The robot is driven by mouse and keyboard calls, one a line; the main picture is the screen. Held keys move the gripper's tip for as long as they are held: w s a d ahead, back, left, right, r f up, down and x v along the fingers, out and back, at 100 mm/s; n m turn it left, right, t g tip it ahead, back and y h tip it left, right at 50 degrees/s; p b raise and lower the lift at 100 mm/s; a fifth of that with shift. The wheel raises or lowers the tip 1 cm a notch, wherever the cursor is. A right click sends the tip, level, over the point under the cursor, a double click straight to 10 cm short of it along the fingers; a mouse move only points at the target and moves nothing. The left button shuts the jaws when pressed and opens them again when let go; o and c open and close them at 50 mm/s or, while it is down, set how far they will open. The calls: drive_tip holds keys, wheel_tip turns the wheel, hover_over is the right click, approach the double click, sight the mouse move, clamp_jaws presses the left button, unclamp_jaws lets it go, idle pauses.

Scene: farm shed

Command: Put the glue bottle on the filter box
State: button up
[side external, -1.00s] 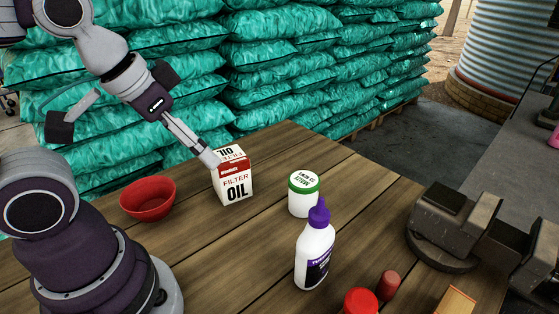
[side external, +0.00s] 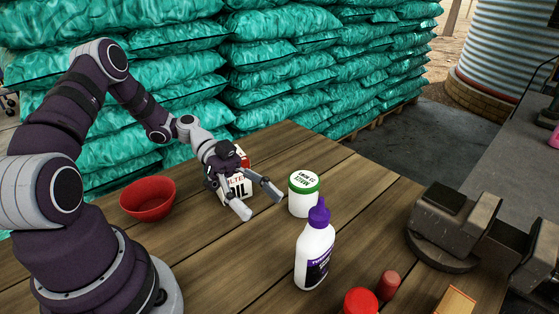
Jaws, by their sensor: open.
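The glue bottle (side external: 312,252), white with a purple cap and a dark label, stands upright on the wooden table near the front middle. The filter box (side external: 240,188), white and red with "OIL" lettering, stands on the table behind and to the left, partly hidden by my gripper. My gripper (side external: 259,202) is open and empty, its two fingers spread and pointing down toward the right. It is in front of the filter box in the picture, left of and apart from the glue bottle.
A white jar with a green lid (side external: 303,195) stands just behind the glue bottle. A red bowl (side external: 148,199) sits left of the box. A dark vise (side external: 452,226) is at right. A red-capped item (side external: 360,301) and a dark red cylinder (side external: 389,285) stand at the front.

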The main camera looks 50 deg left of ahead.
sight(319, 221)
drive_tip(key=w+d+t+h, duration=0.1)
drive_tip(key=d, duration=0.2)
drive_tip(key=w+d+t+h, duration=0.1)
drive_tip(key=d, duration=0.2)
drive_tip(key=w+d+m+t, duration=0.1)
drive_tip(key=d, duration=0.2)
drive_tip(key=shift+w+r+h, duration=0.2)
drive_tip(key=shift+h, duration=0.2)
clamp_jaws()
